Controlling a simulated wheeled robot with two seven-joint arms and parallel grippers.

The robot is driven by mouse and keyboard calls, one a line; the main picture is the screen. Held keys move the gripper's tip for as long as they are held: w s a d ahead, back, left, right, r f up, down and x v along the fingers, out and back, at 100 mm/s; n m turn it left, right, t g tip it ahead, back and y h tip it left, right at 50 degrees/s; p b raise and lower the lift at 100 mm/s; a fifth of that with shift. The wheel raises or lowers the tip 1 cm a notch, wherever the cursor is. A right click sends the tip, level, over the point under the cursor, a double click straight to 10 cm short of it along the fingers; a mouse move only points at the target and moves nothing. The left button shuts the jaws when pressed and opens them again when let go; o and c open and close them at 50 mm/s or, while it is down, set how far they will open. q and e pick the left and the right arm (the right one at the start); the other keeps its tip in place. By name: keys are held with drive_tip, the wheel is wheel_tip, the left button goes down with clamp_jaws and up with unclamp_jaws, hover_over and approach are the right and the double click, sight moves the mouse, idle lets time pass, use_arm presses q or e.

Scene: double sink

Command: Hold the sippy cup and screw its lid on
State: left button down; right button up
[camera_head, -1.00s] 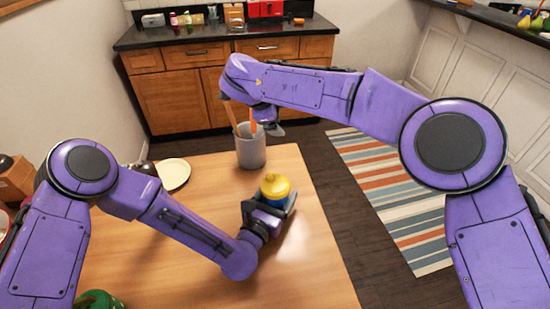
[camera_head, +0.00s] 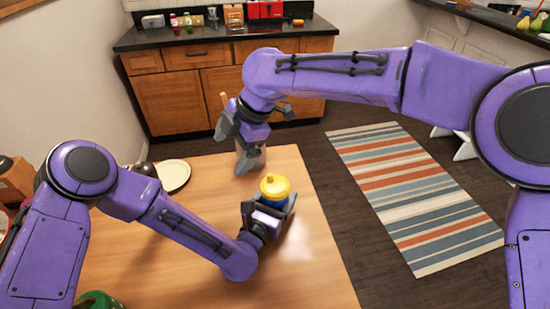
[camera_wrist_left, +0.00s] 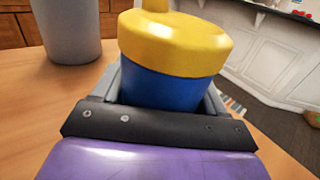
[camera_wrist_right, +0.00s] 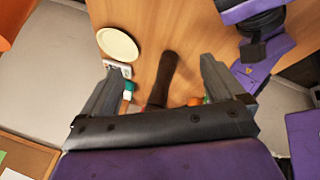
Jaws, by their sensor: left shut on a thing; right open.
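The sippy cup has a blue body (camera_head: 270,199) and a yellow lid (camera_head: 274,187) with a spout. It stands upright over the wooden table, lid on top. My left gripper (camera_head: 270,207) is shut around the blue body from the near side. The left wrist view shows the blue body (camera_wrist_left: 165,90) between the fingers and the yellow lid (camera_wrist_left: 175,42) above them. Whether the lid is threaded cannot be told. My right gripper (camera_head: 238,143) is open and empty, beyond and left of the cup, above the table. Its spread fingers show in the right wrist view (camera_wrist_right: 160,78).
A grey utensil holder (camera_head: 249,163) stands behind the right gripper, partly hidden; it shows in the left wrist view (camera_wrist_left: 68,30). A cream plate (camera_head: 174,175) lies at the back left. A green item (camera_head: 98,300) is at the near left. The table right of the cup is bare.

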sight(275, 184)
drive_tip(key=d+n+h, duration=0.1)
drive_tip(key=d, duration=0.2)
drive_tip(key=s+d+f+n+h, duration=0.1)
drive_tip(key=d+h, duration=0.1)
drive_tip(key=d, duration=0.1)
drive_tip(key=d+n+h, duration=0.1)
drive_tip(key=d+h, duration=0.1)
drive_tip(key=d, duration=0.1)
drive_tip(key=shift+s+d+f+n+g, duration=0.15)
drive_tip(key=shift+s+f+n+g, duration=0.15)
drive_tip(key=shift+f+n+g, duration=0.1)
wheel_tip(275, 184, down, 8)
drive_tip(key=shift+r, duration=0.1)
